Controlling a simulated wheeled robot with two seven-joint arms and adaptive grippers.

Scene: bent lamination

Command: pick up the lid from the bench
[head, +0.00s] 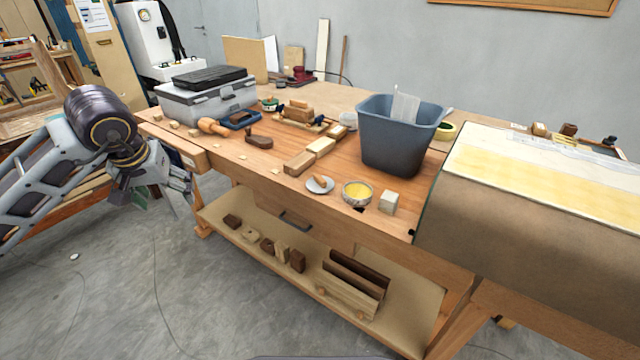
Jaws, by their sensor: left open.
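A small pale round disc with a wooden knob-like piece on top, which looks like the lid (327,187), lies near the front edge of the wooden bench (262,185). Just right of it stands an open round pot (357,199) with yellow contents. My left gripper (163,194) is at the left, in front of the bench's left end and well away from the lid. It is open, points downward and holds nothing that I can see. My right gripper is not in view.
A grey-blue bin (395,140) stands behind the pot, and a pale block (388,202) sits right of the pot. Wooden blocks (300,163) lie behind the lid. A grey toolbox (205,103) stands at the back left. A brown curved form (540,210) fills the right end.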

